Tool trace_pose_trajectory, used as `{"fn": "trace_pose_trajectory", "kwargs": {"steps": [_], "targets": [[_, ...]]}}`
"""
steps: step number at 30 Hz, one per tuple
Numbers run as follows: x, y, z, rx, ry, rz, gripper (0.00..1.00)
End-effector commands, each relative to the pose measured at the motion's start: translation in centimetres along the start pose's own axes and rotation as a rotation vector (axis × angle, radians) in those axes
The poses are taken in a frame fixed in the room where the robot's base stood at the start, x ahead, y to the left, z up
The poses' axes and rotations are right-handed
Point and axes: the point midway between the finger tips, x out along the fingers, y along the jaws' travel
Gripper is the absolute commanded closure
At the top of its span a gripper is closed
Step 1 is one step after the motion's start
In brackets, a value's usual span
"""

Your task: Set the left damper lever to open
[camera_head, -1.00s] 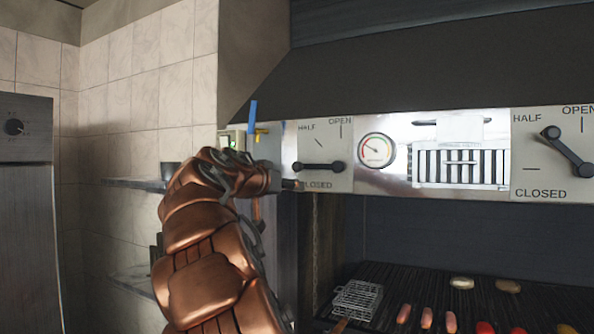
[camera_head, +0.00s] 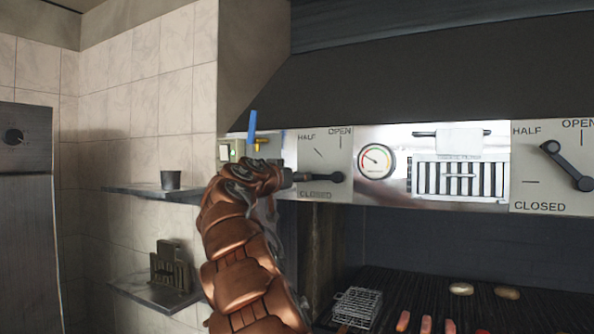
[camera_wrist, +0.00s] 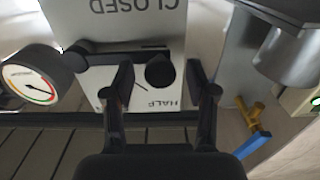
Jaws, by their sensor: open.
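The left damper lever (camera_head: 325,178) is a dark bar on a pale plate (camera_head: 317,153) marked HALF, OPEN and CLOSED. It lies level, pointing left from its pivot, just above the word CLOSED. In the wrist view, which is upside down, the lever bar (camera_wrist: 115,54) ends in a round dark knob (camera_wrist: 160,71). My gripper (camera_wrist: 162,88) is open, its fingers to either side of the knob with gaps showing. In the head view, my gripper (camera_head: 288,179) is at the lever's left end and hides the knob.
A round gauge (camera_head: 376,160) sits right of the plate, then a slatted vent (camera_head: 460,178) and the right damper lever (camera_head: 566,166), which points up-left. A blue-handled valve (camera_head: 252,126) is left of the plate. The grill (camera_head: 400,290) lies below.

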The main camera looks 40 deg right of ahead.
Motion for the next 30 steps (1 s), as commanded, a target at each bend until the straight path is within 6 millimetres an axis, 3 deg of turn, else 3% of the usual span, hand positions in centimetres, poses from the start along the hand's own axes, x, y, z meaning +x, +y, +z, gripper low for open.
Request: {"fn": "trace_pose_trajectory", "kwargs": {"steps": [3,11,27,30], "targets": [[0.99,0.05,-0.12,0.0,-0.001,0.001,0.43],[1.13,0.03,0.01,0.0,0.0,0.0,0.43],[1.11,0.03,0.0,0.0,0.0,0.0,0.98],[1.12,0.04,0.0,0.0,0.0,0.001,1.0]]}}
